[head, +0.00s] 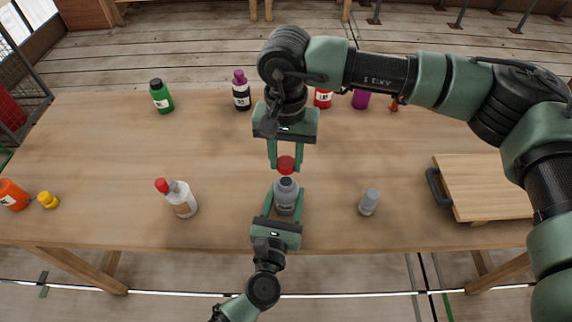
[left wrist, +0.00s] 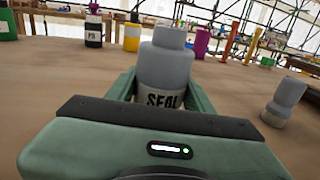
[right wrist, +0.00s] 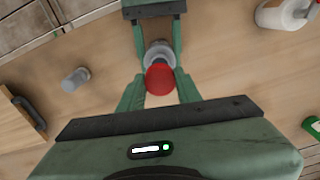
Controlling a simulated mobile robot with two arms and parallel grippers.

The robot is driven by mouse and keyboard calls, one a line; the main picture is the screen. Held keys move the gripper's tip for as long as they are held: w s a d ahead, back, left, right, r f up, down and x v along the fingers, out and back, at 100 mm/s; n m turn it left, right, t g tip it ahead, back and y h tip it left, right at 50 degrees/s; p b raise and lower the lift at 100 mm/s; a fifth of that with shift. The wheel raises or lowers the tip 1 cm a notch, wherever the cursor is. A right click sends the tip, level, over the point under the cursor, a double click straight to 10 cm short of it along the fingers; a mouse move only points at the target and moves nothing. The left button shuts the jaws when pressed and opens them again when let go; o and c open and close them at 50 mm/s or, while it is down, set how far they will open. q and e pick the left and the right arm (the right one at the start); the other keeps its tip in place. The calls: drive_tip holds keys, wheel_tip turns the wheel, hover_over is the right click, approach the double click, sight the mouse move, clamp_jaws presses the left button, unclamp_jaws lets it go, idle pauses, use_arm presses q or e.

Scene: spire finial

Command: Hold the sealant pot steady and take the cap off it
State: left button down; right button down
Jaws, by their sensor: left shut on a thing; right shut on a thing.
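The sealant pot (head: 286,196) is a grey pot with a narrower grey neck, upright near the table's front edge. In the left wrist view, the pot (left wrist: 165,70) shows a "SEAL" label and a bare neck with no cap on it. My left gripper (head: 285,203) is shut around the pot's body. The red cap (head: 286,165) is between the fingers of my right gripper (head: 286,166), which is shut on it above the pot. In the right wrist view, the cap (right wrist: 160,78) hides part of the pot (right wrist: 158,54).
A white bottle with a red cap (head: 181,199) stands left of the pot. A small grey bottle (head: 369,202) stands right of it. A wooden board with a dark handle (head: 485,188) lies at the right. Several bottles, including a green one (head: 161,97), line the back.

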use_arm(q)
drive_tip(key=c, duration=0.5)
unclamp_jaws()
